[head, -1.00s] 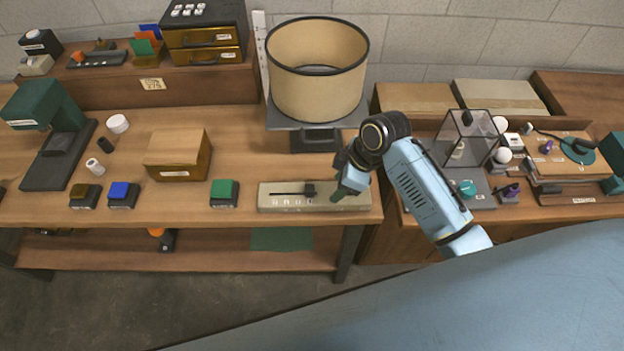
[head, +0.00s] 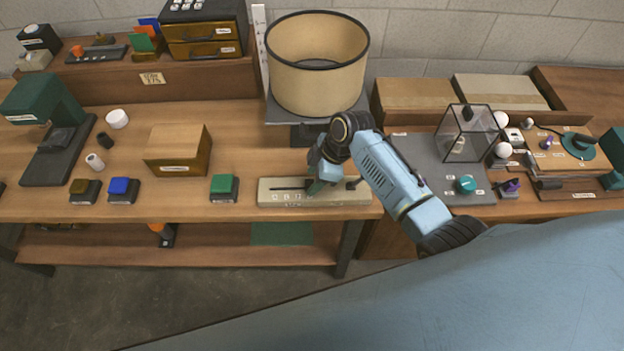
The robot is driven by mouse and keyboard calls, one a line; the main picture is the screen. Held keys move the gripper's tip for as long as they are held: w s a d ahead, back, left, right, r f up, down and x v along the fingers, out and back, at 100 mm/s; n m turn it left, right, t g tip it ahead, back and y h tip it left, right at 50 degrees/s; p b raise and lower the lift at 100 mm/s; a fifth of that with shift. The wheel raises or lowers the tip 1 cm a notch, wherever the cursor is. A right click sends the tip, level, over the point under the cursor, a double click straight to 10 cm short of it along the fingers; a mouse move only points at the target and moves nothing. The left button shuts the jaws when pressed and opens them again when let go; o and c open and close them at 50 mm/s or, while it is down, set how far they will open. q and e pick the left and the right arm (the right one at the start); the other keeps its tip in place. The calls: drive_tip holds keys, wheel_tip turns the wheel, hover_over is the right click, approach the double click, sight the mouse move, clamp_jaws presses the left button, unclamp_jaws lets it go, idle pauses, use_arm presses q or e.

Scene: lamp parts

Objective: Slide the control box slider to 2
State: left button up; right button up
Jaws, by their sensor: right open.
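The control box (head: 345,199) is a long, low beige box near the front edge of the wooden table. A dark slot (head: 284,188) runs along the left part of its top, with a row of small marks below it that are too small to read. My right gripper (head: 315,189) is open and low over the middle of the box, at the right part of the slot. It hides the black slider knob, so I cannot tell whether it touches it. A dark knob (head: 353,184) shows on the box's right part. My left gripper is not in view.
A large beige lampshade (head: 318,75) stands behind the box. A green-topped block (head: 224,187) sits to the box's left, with a wooden box (head: 178,150) beyond. A glass lantern frame (head: 467,135) stands at the right on a grey panel.

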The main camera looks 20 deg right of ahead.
drive_tip(key=shift+x, duration=0.8)
drive_tip(key=shift+c, duration=0.2)
clamp_jaws()
